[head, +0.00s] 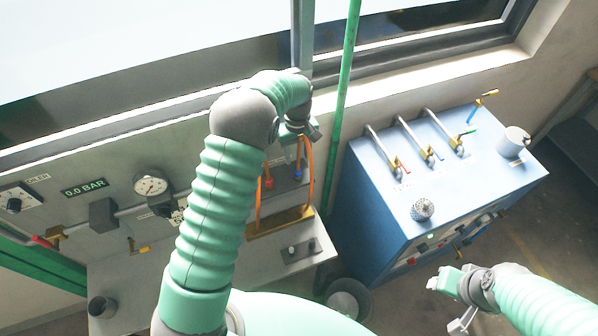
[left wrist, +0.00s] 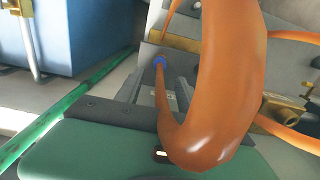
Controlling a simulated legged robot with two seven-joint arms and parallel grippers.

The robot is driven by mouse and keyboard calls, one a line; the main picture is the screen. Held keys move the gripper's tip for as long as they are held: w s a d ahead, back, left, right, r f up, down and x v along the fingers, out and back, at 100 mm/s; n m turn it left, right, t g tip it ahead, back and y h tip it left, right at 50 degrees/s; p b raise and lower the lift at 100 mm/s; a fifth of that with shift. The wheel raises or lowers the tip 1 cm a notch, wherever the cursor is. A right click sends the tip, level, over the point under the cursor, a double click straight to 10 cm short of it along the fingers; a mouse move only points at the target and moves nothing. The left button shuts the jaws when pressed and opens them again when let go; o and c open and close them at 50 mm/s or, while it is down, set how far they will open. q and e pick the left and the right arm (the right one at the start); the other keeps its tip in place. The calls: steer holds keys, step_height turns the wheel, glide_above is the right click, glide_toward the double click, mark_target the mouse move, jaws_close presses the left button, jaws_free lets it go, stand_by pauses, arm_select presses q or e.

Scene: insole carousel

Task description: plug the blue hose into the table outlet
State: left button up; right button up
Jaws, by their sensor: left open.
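The blue hose is an orange hose with a blue fitting (head: 298,175) at its lower end, hanging by the wall below my left gripper (head: 301,130). In the left wrist view its orange loop (left wrist: 225,80) fills the middle, close to the camera, and its blue collar (left wrist: 159,61) shows beyond. My left gripper is open; the loop passes by its fingers, and I cannot tell whether they touch it. I cannot pick out the table outlet with certainty; a small dark panel with two pale fittings (head: 300,251) sits on the grey bench (head: 318,240). My right gripper (head: 456,302) is low at the right, its jaws unclear.
A second orange hose with a red fitting (head: 268,183) hangs beside the first. A blue cabinet (head: 385,215) with several bent pipes stands to the right. A green pole (head: 343,90) rises between bench and cabinet. A round gauge (head: 150,186) is on the wall at left.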

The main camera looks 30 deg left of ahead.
mark_target(299, 169)
arm_select(q)
steer(key=f+b, duration=0.1)
steer(key=f, duration=0.1)
steer(key=f+b, duration=0.2)
steer(key=f, duration=0.1)
steer(key=f+b, duration=0.1)
steer(key=f, duration=0.1)
steer(key=shift+d+f, duration=0.25)
steer(key=shift+a+f+b, duration=0.15)
steer(key=shift+f+b, duration=0.1)
steer(key=shift+b, duration=0.05)
stand_by(0.5)
steer(key=shift+c, duration=0.2)
jaws_close()
